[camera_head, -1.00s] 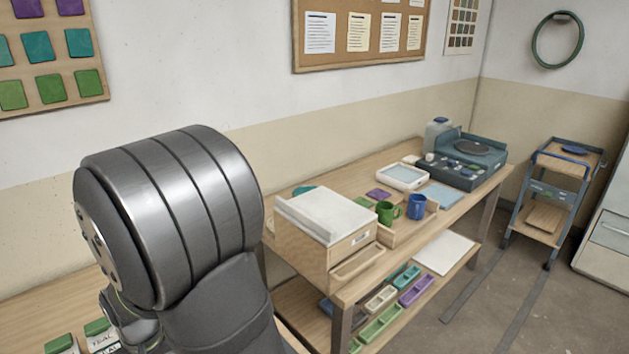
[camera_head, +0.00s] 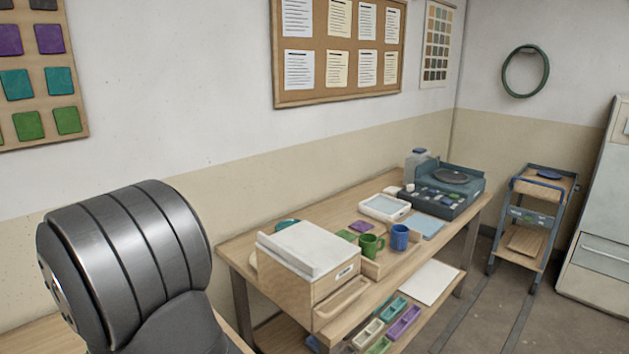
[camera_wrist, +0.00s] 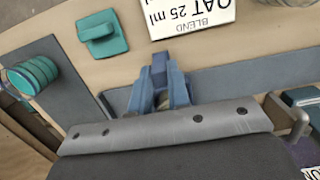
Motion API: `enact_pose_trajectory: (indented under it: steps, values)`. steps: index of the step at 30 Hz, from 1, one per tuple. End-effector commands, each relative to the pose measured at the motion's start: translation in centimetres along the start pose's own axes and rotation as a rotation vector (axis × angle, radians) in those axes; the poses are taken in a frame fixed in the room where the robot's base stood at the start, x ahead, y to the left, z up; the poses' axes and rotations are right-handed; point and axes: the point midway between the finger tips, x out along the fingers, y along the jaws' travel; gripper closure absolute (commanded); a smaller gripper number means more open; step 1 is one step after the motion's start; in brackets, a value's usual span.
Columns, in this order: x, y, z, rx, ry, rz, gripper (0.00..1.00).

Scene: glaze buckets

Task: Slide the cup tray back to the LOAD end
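In the wrist view, my gripper (camera_wrist: 160,88) shows as blue-grey parts close together in front of its dark body. They are over or against a wooden surface with dark grey strips. Whether they are apart or hold anything is unclear. A white label (camera_wrist: 192,14) reading "BLEND OAT 25 ml" lies upside down just beyond them. No cup tray can be made out for certain there. In the head view, a green mug (camera_head: 371,246) and a blue mug (camera_head: 400,237) stand at a low wooden holder on the far table; my arm hides part of the near bench.
In the wrist view, a teal block (camera_wrist: 102,34) and a teal round item (camera_wrist: 34,75) are at the left. In the head view, the far table holds a wooden box (camera_head: 300,290) and a dark teal machine (camera_head: 445,188). A trolley (camera_head: 530,225) stands beyond.

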Motion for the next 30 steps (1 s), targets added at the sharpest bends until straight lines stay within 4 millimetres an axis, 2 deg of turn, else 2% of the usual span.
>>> enact_pose_trajectory:
  steps: [5, 30]
  values:
    - [0.0, 0.6, 0.0, 0.001, 0.000, 0.000, 1.00]
    - [-0.1, 6.6, 0.0, 0.002, 0.001, 0.000, 1.00]
